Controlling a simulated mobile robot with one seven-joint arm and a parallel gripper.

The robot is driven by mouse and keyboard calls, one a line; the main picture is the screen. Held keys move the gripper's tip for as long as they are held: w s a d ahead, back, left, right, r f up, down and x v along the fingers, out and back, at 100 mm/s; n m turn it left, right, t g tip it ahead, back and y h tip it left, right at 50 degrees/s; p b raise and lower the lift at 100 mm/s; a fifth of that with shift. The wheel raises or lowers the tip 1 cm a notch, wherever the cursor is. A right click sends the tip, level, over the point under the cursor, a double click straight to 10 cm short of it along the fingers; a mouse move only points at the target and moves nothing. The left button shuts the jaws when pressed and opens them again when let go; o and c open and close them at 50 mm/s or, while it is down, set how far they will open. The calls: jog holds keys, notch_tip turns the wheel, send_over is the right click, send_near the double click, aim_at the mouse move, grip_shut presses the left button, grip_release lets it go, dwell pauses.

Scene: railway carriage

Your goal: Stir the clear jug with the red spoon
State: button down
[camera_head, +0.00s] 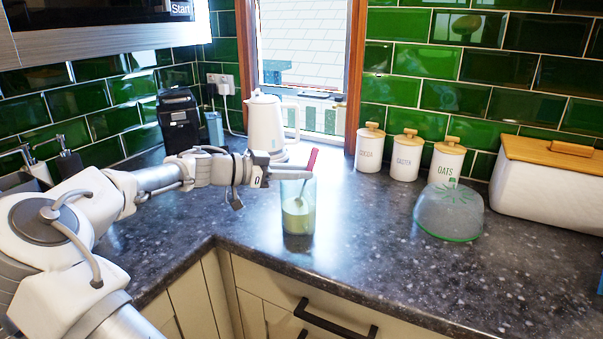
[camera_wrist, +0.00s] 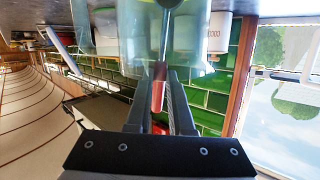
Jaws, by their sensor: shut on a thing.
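The clear jug (camera_head: 298,222) stands upright on the dark worktop near the inner corner, with pale yellow-green contents in its lower part. The red spoon (camera_head: 312,160) leans in it, its red handle above the rim and its lower end inside the jug. My gripper (camera_head: 300,174) reaches in from the left at rim height and is shut on the spoon's handle. In the wrist view, the red spoon handle (camera_wrist: 158,92) lies between the two fingers of my gripper (camera_wrist: 160,78), and the jug (camera_wrist: 110,40) is just beyond. Whether the spoon touches the contents is hard to tell.
A white kettle (camera_head: 265,122) stands behind the jug and a black appliance (camera_head: 178,120) behind my arm. Canisters (camera_head: 407,155), a clear dome-shaped bowl (camera_head: 449,212) and a white bread bin (camera_head: 545,180) stand to the right. The worktop (camera_head: 350,225) between jug and bowl is clear.

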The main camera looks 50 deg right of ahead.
notch_tip(320, 180, up, 16)
jog(key=p, duration=0.8)
jog(key=shift+a+f, duration=0.25)
jog(key=shift+s, duration=0.2)
dwell(0.9)
